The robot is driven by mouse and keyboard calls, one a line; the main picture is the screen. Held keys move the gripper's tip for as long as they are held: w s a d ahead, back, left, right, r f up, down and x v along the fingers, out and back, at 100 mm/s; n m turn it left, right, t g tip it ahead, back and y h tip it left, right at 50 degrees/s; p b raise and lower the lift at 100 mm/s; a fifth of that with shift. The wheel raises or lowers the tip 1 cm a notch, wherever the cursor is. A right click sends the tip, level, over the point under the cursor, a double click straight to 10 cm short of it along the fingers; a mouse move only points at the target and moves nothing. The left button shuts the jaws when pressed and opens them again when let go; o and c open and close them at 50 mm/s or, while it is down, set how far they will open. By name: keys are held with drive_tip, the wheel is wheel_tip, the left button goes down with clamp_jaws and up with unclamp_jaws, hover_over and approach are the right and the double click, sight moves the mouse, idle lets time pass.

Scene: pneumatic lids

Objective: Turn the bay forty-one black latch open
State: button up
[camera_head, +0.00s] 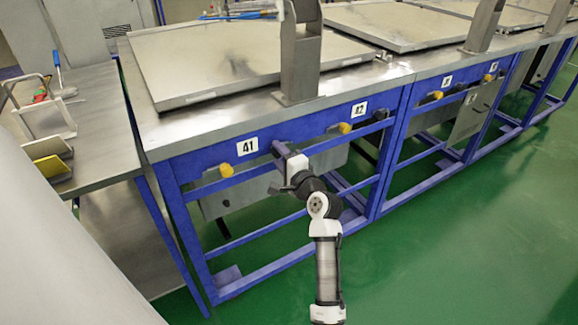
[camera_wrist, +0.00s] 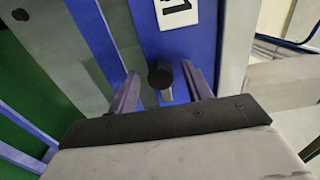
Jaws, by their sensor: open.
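The bay forty-one black latch (camera_head: 279,148) sits on the blue front rail, right of the white 41 label (camera_head: 247,146). In the head view my gripper (camera_head: 282,163) is at this latch and partly covers it. In the wrist view the latch (camera_wrist: 160,74) shows as a round black end with a grey piece below it. My open gripper (camera_wrist: 161,72) has one finger on each side of it, with visible gaps to both. How deep the latch sits between the fingers is hard to tell. Part of the label (camera_wrist: 177,12) shows above.
A yellow knob (camera_head: 226,170) is left of the 41 label. Bay 42 has its own label (camera_head: 359,110), yellow knob (camera_head: 345,128) and black latch (camera_head: 380,114). A large metal lid (camera_head: 215,60) lies over the bench. Blue frame bars run below the rail; green floor is open in front.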

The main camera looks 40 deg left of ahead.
drive_tip(key=b+v, duration=0.2)
drive_tip(key=v, duration=1.1)
drive_tip(key=shift+d, duration=0.1)
